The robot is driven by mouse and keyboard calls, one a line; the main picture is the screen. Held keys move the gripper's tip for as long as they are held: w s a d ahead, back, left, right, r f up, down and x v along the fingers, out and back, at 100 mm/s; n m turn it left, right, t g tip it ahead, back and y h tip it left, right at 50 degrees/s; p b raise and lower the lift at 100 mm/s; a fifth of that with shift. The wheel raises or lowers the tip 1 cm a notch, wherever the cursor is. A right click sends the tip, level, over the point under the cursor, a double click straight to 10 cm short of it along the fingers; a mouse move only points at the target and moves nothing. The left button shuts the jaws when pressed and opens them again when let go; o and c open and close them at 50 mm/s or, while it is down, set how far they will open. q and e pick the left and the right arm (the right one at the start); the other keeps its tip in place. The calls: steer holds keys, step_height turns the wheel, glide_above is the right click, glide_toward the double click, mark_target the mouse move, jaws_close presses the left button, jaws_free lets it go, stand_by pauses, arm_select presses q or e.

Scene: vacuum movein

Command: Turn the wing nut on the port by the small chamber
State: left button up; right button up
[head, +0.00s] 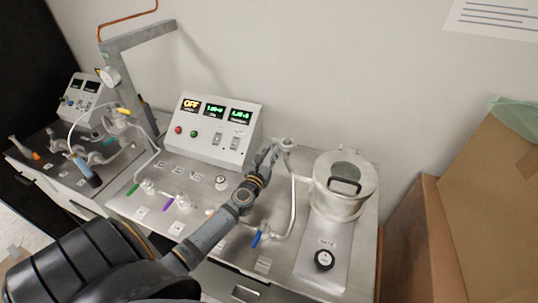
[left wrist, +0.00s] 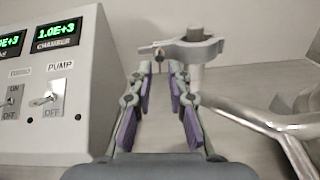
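The small chamber (head: 342,190) is a metal cylinder with a lidded top and a dark handle, at the right of the bench. The port (head: 287,145) stands behind and left of it, joined to a bent metal tube. In the left wrist view a grey clamp (left wrist: 185,50) wraps the port's upright pipe. The small wing nut (left wrist: 158,56) sits at the clamp's left end. My left gripper (head: 272,156) reaches toward the port. In the left wrist view its two purple-padded fingers (left wrist: 160,72) are apart with nothing between the pads, tips just short of the wing nut. My right gripper is out of view.
The control box (head: 213,130) with lit displays and switches stands close left of my left gripper. The metal tube (left wrist: 265,120) runs close on its right. Several coloured valve handles, such as a blue one (head: 256,239), line the bench front. Cardboard boxes (head: 490,190) stand at the right.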

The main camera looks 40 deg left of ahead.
arm_select(q)
steer(key=v, duration=1.2)
steer(key=shift+f, duration=0.15)
